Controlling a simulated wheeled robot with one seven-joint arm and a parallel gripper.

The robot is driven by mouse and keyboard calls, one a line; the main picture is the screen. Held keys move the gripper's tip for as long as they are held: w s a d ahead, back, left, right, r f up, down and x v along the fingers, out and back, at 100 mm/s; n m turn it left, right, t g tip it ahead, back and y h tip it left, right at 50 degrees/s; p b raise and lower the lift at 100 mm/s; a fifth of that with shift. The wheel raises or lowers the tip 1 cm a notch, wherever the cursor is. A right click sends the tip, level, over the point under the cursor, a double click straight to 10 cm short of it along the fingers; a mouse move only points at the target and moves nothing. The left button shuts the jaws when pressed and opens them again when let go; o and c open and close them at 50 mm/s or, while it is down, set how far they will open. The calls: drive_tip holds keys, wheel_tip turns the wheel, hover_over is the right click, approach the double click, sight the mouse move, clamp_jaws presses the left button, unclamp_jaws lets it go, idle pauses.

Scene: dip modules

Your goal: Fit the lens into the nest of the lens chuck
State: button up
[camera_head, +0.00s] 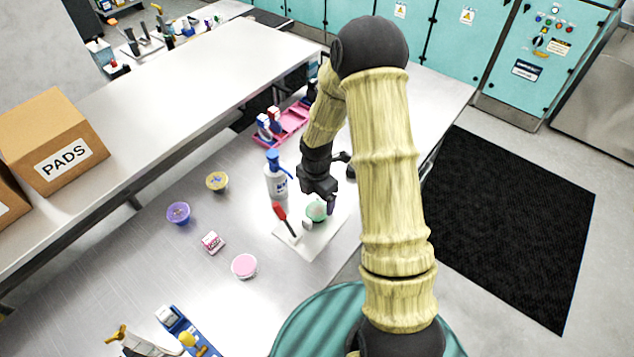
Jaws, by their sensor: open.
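My gripper (322,196) is dark and points down just above a green round cup-like piece (313,215) on a white sheet (292,241). It is open, and its fingers hide part of that piece; I cannot tell whether they touch it. A small pale rounded object (307,225) sits beside the green piece. At this size I cannot tell which item is the lens or whether the green piece is the lens chuck. Any nest is not clearly visible.
A red-handled tool (281,213) lies on the sheet, near a blue-topped white bottle (276,176). Yellow (217,181), purple (178,213) and pink (244,266) tubs and a small box (212,243) stand left. A pink tray (294,122) is behind; a blue fixture (180,326) is in front.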

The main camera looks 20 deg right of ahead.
sight(317, 210)
wheel_tip(317, 210, up, 8)
drive_tip(key=b, duration=0.1)
drive_tip(key=shift+f, duration=0.25)
idle(0.4)
drive_tip(key=s+r+m+t, duration=0.1)
drive_tip(key=s+r+m, duration=0.3)
drive_tip(key=s+m, duration=0.3)
drive_tip(key=s+r+m+t, duration=0.1)
drive_tip(key=s+r+m, duration=0.4)
drive_tip(key=m, duration=1.1)
drive_tip(key=shift+s+r+m+t, duration=0.2)
drive_tip(key=shift+s+m+t, duration=0.15)
drive_tip(key=shift+s, duration=0.75)
drive_tip(key=shift+d, duration=0.1)
